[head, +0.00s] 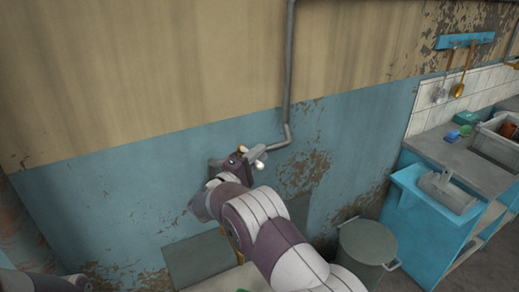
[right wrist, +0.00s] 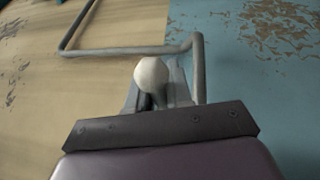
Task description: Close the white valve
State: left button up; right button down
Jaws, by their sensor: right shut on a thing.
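The white valve (head: 258,164) shows as a small pale knob at the end of the grey pipe, just beyond my right gripper in the head view. In the right wrist view the white valve's rounded knob (right wrist: 152,75) sits between the gripper's fingers. My right gripper (head: 250,157) reaches up to the pipe end by the wall and is shut on the valve; its fingers (right wrist: 158,92) are partly hidden behind the knob and the dark gripper body. My left gripper is not in view; only a bit of my left arm may show at the lower left.
The grey pipe (head: 289,75) runs down the wall and bends toward the valve. A lidded grey bin (head: 367,243) stands at the lower right. A blue cabinet (head: 425,225) and a counter (head: 462,163) with a sink are further right.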

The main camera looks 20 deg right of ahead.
dwell(0.5)
jog(key=c, duration=1.4)
grip_release()
jog(key=b+v, duration=0.2)
jog(key=v, duration=1)
jog(key=shift+a+f, duration=0.15)
jog(key=shift+a, duration=0.2)
jog(key=shift+s, duration=0.1)
